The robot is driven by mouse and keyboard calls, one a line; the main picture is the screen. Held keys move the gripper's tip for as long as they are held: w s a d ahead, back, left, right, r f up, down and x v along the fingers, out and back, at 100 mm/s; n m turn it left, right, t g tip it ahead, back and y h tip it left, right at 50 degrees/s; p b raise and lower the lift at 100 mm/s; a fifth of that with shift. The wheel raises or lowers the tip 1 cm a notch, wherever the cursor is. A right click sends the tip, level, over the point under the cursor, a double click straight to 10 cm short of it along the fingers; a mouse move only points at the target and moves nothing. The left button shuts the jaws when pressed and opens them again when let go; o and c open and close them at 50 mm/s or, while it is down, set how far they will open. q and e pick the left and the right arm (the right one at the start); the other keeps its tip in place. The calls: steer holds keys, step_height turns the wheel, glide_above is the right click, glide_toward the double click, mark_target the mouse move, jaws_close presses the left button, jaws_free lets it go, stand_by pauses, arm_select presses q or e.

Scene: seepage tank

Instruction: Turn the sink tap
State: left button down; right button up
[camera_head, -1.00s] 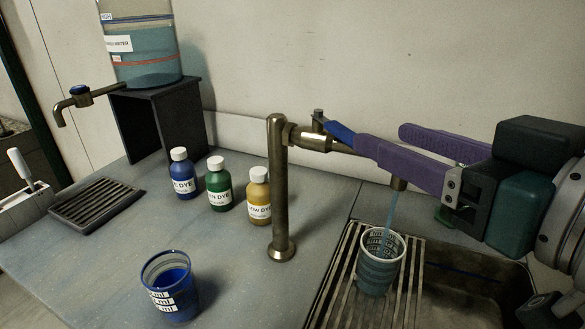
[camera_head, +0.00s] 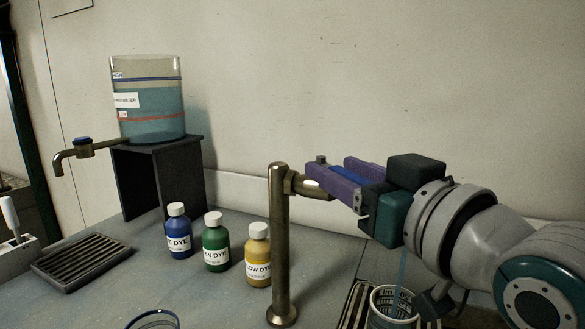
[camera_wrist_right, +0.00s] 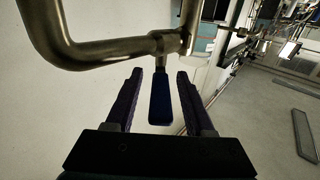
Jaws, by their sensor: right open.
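The sink tap (camera_head: 279,240) is a brass post with a spout reaching right. Its blue lever handle (camera_head: 349,179) lies between the purple fingers of my right gripper (camera_head: 342,180). In the right wrist view the blue lever (camera_wrist_right: 160,100) sits between the two open fingers (camera_wrist_right: 158,92), with a visible gap on each side. A thin stream of water (camera_head: 402,270) falls into a printed cup (camera_head: 392,304) below. My gripper and wrist hide the spout's end. My left gripper is not in view.
Blue (camera_head: 178,232), green (camera_head: 215,243) and yellow (camera_head: 258,256) dye bottles stand left of the post. A water tank (camera_head: 150,100) with its own tap rests on a dark stand (camera_head: 160,180). A blue cup's rim (camera_head: 153,319) shows at the bottom edge. The wall is close behind.

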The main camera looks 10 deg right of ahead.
steer(key=shift+w+a, duration=0.1)
steer(key=shift+w, duration=0.1)
jaws_close()
stand_by(0.4)
stand_by(1.0)
